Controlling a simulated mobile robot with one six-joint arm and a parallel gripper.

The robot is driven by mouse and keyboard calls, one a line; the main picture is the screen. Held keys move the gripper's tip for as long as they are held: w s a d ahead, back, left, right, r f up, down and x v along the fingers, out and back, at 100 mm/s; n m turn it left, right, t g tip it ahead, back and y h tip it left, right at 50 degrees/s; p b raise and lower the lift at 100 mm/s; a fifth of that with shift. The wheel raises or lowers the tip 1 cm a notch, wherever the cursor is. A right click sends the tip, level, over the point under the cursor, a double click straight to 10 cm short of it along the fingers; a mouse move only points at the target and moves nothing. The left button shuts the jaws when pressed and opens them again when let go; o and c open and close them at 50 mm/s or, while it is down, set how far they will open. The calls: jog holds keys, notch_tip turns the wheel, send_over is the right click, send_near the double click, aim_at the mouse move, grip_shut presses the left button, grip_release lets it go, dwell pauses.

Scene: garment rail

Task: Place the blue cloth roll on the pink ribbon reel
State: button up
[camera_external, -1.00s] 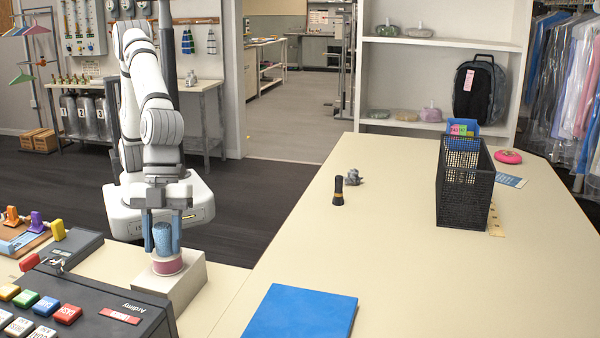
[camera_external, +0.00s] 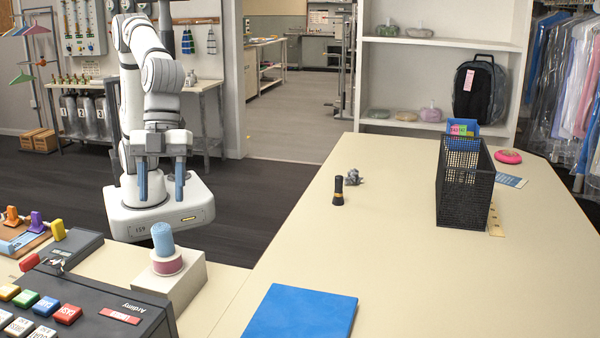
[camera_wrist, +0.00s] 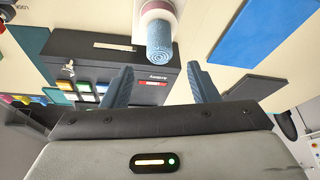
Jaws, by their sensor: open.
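The blue cloth roll (camera_external: 162,238) stands on top of the pink ribbon reel (camera_external: 167,262), tilted slightly to the left in the external view. The reel rests on a white block (camera_external: 185,280) at the counter's left part. In the wrist view the roll (camera_wrist: 160,42) shows its spiral end, with the pink reel (camera_wrist: 156,10) partly hidden behind it. My gripper (camera_external: 161,190) is open and empty, above the roll and apart from it. Its two blue fingers also show in the wrist view (camera_wrist: 162,85), with the roll beyond them.
A black cash register (camera_external: 90,305) with coloured keys stands left of the block. A blue folder (camera_external: 302,312) lies to its right. A dark cylinder (camera_external: 338,190) and a black mesh basket (camera_external: 464,190) stand farther back. The counter's middle is clear.

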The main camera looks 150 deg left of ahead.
jog(key=s+a+f+n+y, duration=0.1)
jog(key=s+f+n, duration=0.2)
jog(key=s, duration=1.3)
jog(key=s+a+f+n+y, duration=0.1)
jog(key=s+f+n, duration=0.1)
jog(key=s, duration=1.4)
jog(key=shift+s+a+f+n+g, duration=0.15)
jog(key=shift+a+f+n+g, duration=0.2)
jog(key=shift+f, duration=0.4)
